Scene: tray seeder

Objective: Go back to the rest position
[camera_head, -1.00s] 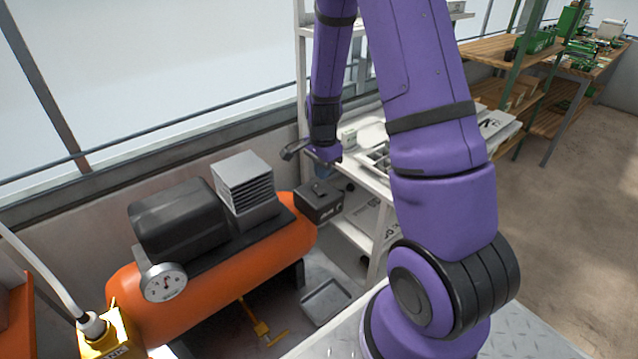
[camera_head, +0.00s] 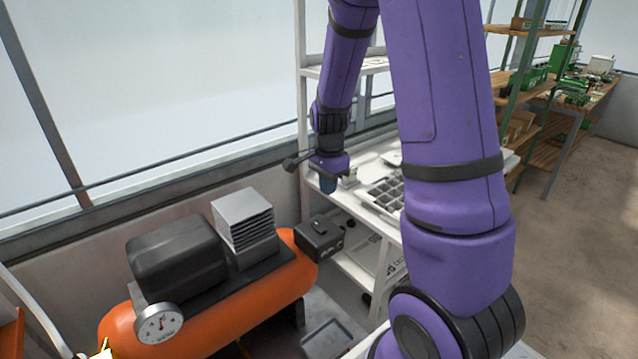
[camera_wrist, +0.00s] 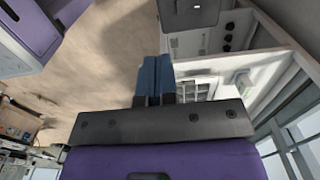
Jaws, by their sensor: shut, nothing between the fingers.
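My gripper (camera_head: 328,186) hangs at the end of my purple arm, near the left end of the white bench. It points down and is empty. In the wrist view its two blue fingers (camera_wrist: 153,75) are pressed together with nothing between them. It is apart from the orange compressor to its lower left. Part of the bench is hidden behind my arm.
An orange air compressor (camera_head: 235,304) with a black motor and gauge stands at lower left. A black box (camera_head: 319,238) sits beside it. A tray with cells (camera_head: 384,193) lies on the white bench. Wooden shelves (camera_head: 520,140) stand at the back right. Open floor (camera_head: 580,240) is at right.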

